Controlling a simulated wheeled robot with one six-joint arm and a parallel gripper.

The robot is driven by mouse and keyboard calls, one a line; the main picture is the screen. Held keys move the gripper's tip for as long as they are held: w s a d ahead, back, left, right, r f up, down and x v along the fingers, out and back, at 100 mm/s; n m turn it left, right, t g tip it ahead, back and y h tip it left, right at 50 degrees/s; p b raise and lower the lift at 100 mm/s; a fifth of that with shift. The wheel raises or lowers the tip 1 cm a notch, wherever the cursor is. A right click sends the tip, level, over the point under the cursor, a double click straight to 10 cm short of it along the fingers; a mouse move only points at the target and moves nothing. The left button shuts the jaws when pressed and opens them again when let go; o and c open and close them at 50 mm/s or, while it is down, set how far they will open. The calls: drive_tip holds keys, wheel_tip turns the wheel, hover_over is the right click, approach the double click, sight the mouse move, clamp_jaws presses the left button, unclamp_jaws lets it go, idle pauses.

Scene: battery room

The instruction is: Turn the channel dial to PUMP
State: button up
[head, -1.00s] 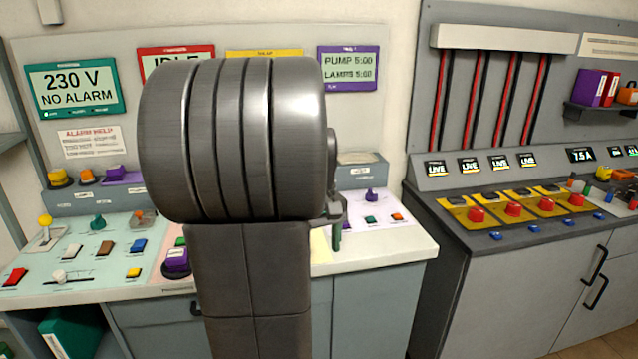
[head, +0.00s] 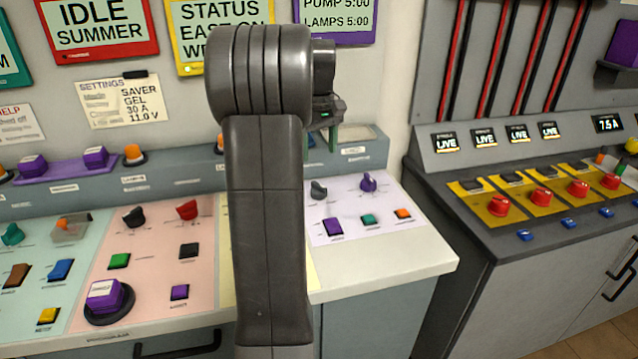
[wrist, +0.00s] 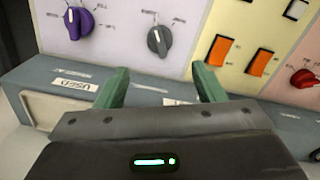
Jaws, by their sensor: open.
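The lilac panel (head: 350,230) carries a grey dial (head: 318,189) and a purple dial (head: 368,181). The wrist view shows the purple dial (wrist: 79,23) at upper left and the grey dial (wrist: 159,40) near the middle. Their labels are too blurred to read for sure, so I cannot tell which is the channel dial. My gripper (wrist: 160,72) has its green fingers apart and nothing between them. The grey dial lies just beyond the fingertips in that view, apart from them. In the head view my gripper (head: 335,138) hangs above the panel, partly hidden by my arm.
A purple-framed display (head: 338,18) reads PUMP 5:00 and LAMPS 5:00. The lilac panel also has a purple switch (head: 332,227), a green button (head: 367,219) and an orange button (head: 403,213). A grey ledge (head: 362,158) runs behind. Right stands a console with red knobs (head: 497,205).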

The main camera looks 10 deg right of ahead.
sight(319, 184)
wheel_tip(319, 184, down, 11)
drive_tip(key=shift+f+b, duration=0.2)
drive_tip(key=shift+b, duration=0.3)
drive_tip(key=c, duration=1)
drive_tip(key=shift+r+m+p, duration=0.1)
drive_tip(key=shift+m+p, duration=0.2)
drive_tip(key=shift+m, duration=0.1)
drive_tip(key=shift+r+m+p, duration=0.1)
drive_tip(key=shift+m+p, duration=0.65)
drive_tip(key=shift+m, duration=0.15)
drive_tip(key=m+p, duration=0.1)
drive_tip(key=m, duration=0.1)
drive_tip(key=shift+m, duration=0.4)
drive_tip(key=m+p, duration=0.2)
drive_tip(key=m, duration=0.4)
drive_tip(key=shift+p, duration=0.4)
drive_tip(key=shift+m, duration=0.4)
